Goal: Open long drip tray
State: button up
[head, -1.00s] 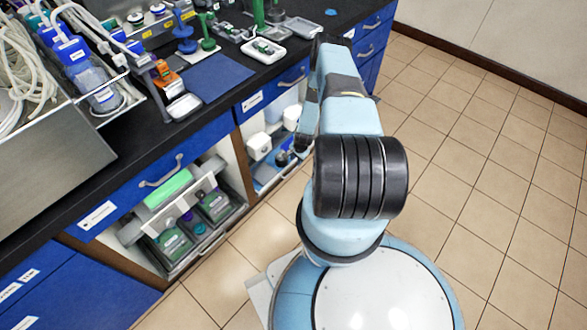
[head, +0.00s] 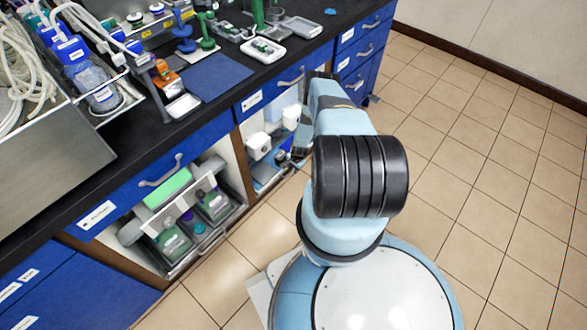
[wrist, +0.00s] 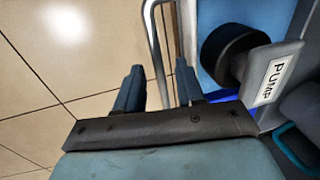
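In the wrist view my gripper (wrist: 158,72) is open, its two dark fingers apart. A bent metal bar handle (wrist: 153,45) runs between the fingertips, seemingly untouched. The handle fronts a pull-out tray with a blue floor (wrist: 262,18), seemingly the long drip tray; no label names it. In the head view this tray's pale blue floor (head: 265,173) shows low in the right open bay, partly hidden by my arm. My gripper (head: 300,152) is low beside the bay's front, its fingers hard to make out there.
A black round part (wrist: 228,50) and a grey block labelled PUMP (wrist: 258,60) stand just right of the fingers. White containers (head: 259,145) stand in the bay. A second pull-out tray (head: 200,222) with green-topped items is at left. Tiled floor (head: 480,180) at right is clear.

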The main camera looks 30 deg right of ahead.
jog(key=shift+c, duration=0.4)
grip_shut()
